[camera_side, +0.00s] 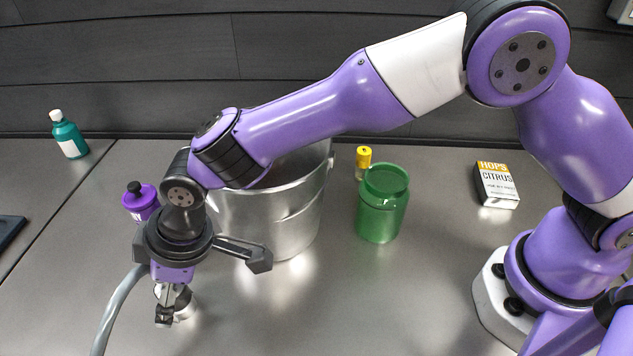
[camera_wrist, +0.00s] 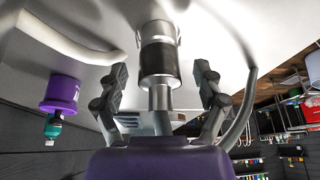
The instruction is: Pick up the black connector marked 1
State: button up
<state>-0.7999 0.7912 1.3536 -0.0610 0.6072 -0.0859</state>
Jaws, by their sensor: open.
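In the wrist view a cylindrical connector (camera_wrist: 160,62) with a black band and silver metal ends sits between the two fingers of my gripper (camera_wrist: 162,75). The fingers are apart, with a visible gap on each side of it. I cannot read a mark 1 on it. In the side view my gripper (camera_side: 168,312) points down low at the front left, and a silver part of what looks like the connector (camera_side: 187,304) shows just behind the fingers. The rest of it is hidden there by my gripper.
A large steel pot (camera_side: 290,220) stands close behind my gripper. A purple bottle (camera_side: 140,203) is behind left, and a grey hose (camera_side: 117,308) runs down beside my gripper. A green jar (camera_side: 382,210), yellow-capped vial (camera_side: 363,156), hops box (camera_side: 496,184) and teal bottle (camera_side: 68,137) stand farther off.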

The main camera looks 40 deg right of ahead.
jog(key=shift+f, duration=0.25)
grip_shut()
jog(key=shift+r, duration=0.1)
